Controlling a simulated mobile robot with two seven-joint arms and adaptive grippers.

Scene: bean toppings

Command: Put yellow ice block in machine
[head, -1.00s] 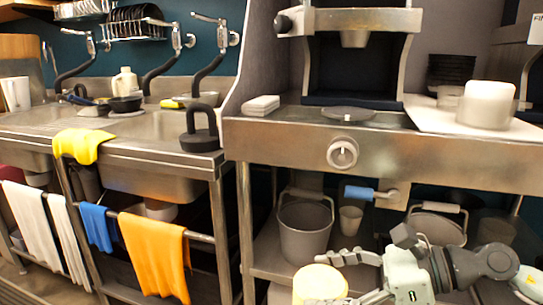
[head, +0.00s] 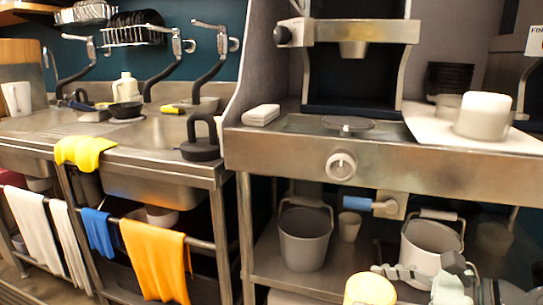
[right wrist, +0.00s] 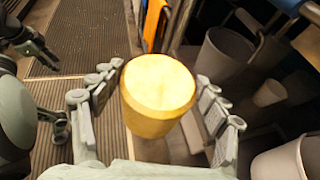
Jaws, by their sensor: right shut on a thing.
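The yellow ice block (head: 370,289) is a short round cylinder at the bottom edge of the head view. My right gripper (head: 428,282) is beside it, partly cut off by the frame. In the right wrist view the ice block (right wrist: 158,88) sits between the two fingers of the right gripper (right wrist: 152,112), which is shut on it. The machine (head: 353,48) stands on the steel counter, with a dark open bay, a round plate (head: 347,124) below its head and a knob (head: 341,165) on the counter front. A dark arm part, perhaps my left gripper (right wrist: 32,45), shows at upper left in the wrist view.
The steel counter edge (head: 440,165) lies above the held block in the head view. A white round block (head: 484,116) stands on a white board to the right. Buckets (head: 305,240) and a cup (head: 349,227) stand on the shelf below. A sink is at left.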

